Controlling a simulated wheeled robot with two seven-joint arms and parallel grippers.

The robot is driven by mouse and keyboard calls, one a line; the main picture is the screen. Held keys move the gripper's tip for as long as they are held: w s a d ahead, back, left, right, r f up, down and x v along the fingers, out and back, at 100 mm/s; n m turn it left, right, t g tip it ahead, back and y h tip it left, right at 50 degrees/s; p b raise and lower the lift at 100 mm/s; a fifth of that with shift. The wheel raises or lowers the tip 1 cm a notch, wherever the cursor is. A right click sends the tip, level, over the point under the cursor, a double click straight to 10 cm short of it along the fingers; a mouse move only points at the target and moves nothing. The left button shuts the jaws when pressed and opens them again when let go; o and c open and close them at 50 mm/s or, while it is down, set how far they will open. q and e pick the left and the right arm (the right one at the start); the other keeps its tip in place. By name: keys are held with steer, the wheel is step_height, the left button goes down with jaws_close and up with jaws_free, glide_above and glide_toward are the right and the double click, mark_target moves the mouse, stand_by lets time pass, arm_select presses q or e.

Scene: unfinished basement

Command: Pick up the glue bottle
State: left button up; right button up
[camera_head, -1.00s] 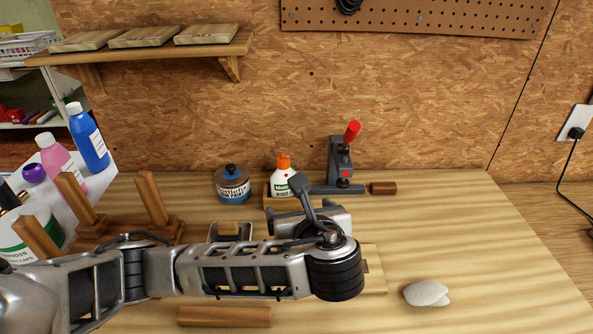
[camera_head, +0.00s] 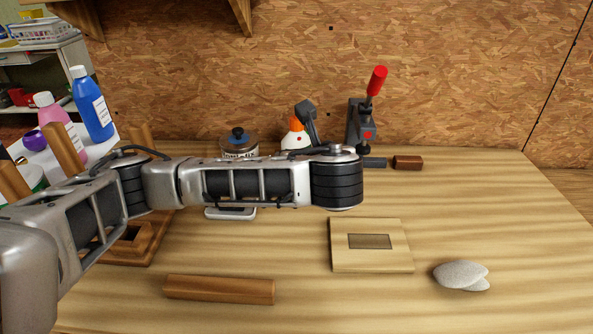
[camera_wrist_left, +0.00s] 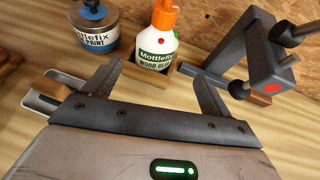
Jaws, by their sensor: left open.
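The glue bottle (camera_head: 296,139) is white with an orange cap and stands upright at the back of the workbench, its lower part hidden by my left arm in the head view. In the left wrist view the glue bottle (camera_wrist_left: 157,48) shows its wood glue label and stands at a low wooden holder (camera_wrist_left: 152,80). My left gripper (camera_wrist_left: 153,66) is open and empty, its fingers pointing toward the bottle, one to each side in the picture, with the bottle beyond them. My right gripper is not in view.
A paint tin (camera_head: 239,142) stands left of the bottle and a dark clamp with a red handle (camera_head: 364,118) right of it. A wooden plate (camera_head: 372,262), a stone (camera_head: 461,275) and a wood bar (camera_head: 219,289) lie in front.

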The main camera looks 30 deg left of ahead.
arm_select(q)
steer(key=shift+x, duration=0.85)
steer(key=shift+s+a+x, duration=0.1)
steer(key=shift+a+x, duration=0.05)
steer(key=shift+x, duration=1.2)
steer(key=shift+s+a+x, duration=0.15)
steer(key=shift+x, duration=1.2)
steer(key=c, duration=1.1)
